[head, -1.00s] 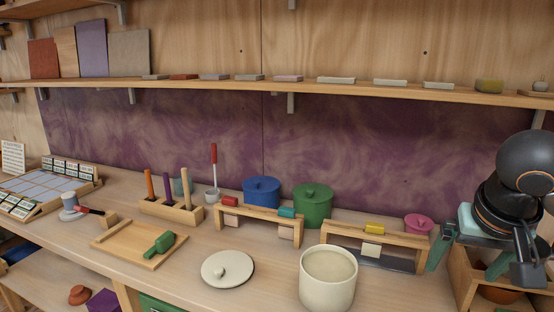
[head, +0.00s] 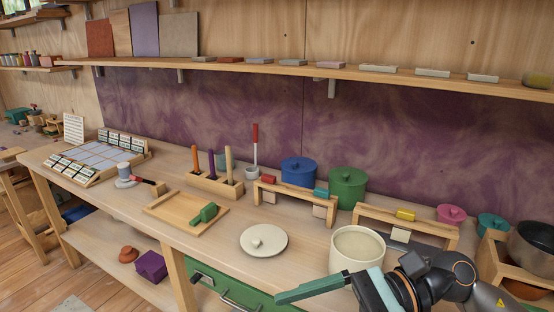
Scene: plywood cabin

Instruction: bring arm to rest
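My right arm comes in at the bottom right. Its gripper (head: 312,288) points left, low in front of the cream pot (head: 357,252), and hides part of the pot's lower front. One long teal finger shows over the counter's front edge. The other finger is not clearly visible, so the opening cannot be judged. Nothing is seen held. My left gripper is not in view.
The counter holds a round cream lid (head: 270,243), a wooden board (head: 172,214) with a green item, a peg block (head: 215,187), blue (head: 298,171) and green (head: 347,187) pots and wooden racks. A green drawer (head: 232,285) is below.

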